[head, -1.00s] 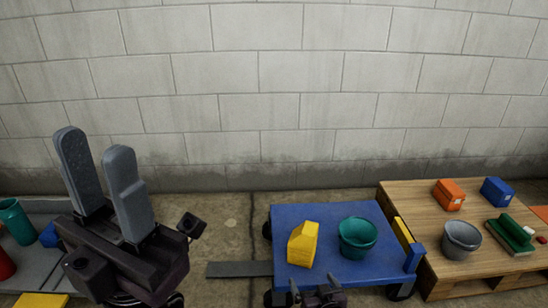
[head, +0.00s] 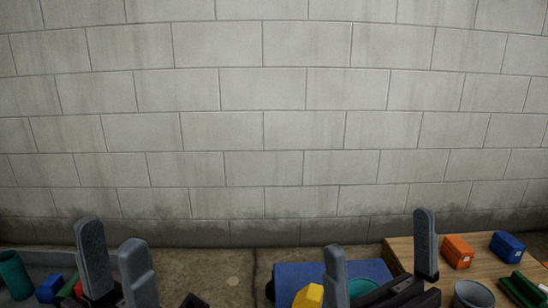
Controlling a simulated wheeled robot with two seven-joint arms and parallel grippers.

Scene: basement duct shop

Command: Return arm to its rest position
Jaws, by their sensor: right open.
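My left gripper (head: 110,232) is at the lower left of the head view. Its two grey fingers point up with a gap between them and nothing held. My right gripper (head: 379,230) is at the lower right, its fingers pointing up and spread wide, with nothing between them. It stands in front of the blue cart top (head: 290,272) and the near left part of the wooden table. The lower parts of both arms are cut off by the bottom edge.
A yellow object (head: 308,296) and a teal bowl (head: 362,287) are on the cart, partly hidden. The wooden table (head: 402,248) holds an orange box (head: 457,251), a blue box (head: 507,245), a grey bowl (head: 472,294) and a green item (head: 522,290). A teal cup (head: 14,274) is at left.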

